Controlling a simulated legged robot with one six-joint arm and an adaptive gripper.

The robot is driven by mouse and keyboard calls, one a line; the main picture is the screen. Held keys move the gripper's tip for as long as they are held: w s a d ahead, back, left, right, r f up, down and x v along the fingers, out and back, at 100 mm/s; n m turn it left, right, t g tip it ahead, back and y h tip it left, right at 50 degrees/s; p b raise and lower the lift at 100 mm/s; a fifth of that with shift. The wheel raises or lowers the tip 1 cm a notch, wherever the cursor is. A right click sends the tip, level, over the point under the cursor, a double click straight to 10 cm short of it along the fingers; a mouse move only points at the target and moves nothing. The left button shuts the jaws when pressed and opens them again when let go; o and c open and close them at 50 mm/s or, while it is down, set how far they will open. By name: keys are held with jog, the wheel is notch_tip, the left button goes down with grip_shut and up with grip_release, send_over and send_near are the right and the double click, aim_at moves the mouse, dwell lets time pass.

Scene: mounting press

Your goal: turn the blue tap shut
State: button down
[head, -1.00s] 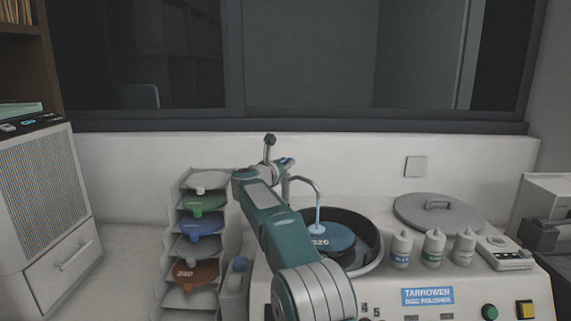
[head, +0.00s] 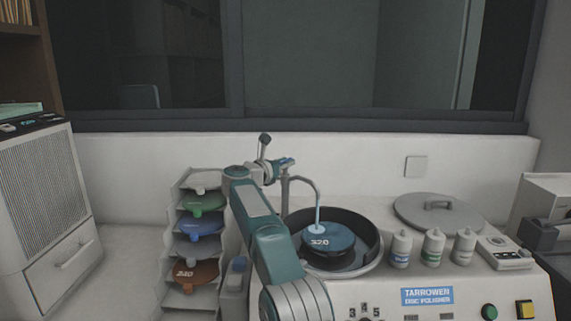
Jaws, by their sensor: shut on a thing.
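The blue tap (head: 290,161) sits at the top of the grey water pipe behind the polisher bowl, and only a small blue bit of it shows. My gripper (head: 283,164) is at the tap, shut on it, small in the picture and partly merged with it. The curved spout (head: 306,181) arches from there over the bowl. A pale blue stream of water (head: 317,216) runs from the spout onto the blue disc marked 320 (head: 335,240). The tap's exact angle cannot be made out.
The polisher bowl (head: 374,252) stands right of my arm, with a grey lid (head: 420,222) behind it. Several bottles (head: 434,246) stand on its right. A rack of coloured discs (head: 178,226) is close on my arm's left. A wall with windows is behind.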

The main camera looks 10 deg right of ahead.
jog(key=shift+a+r, duration=0.1)
jog(key=shift+a, duration=0.05)
jog(key=c, duration=0.7)
grip_release()
jog(key=shift+w, duration=0.15)
jog(key=shift+a, duration=0.1)
jog(key=v, duration=1.2)
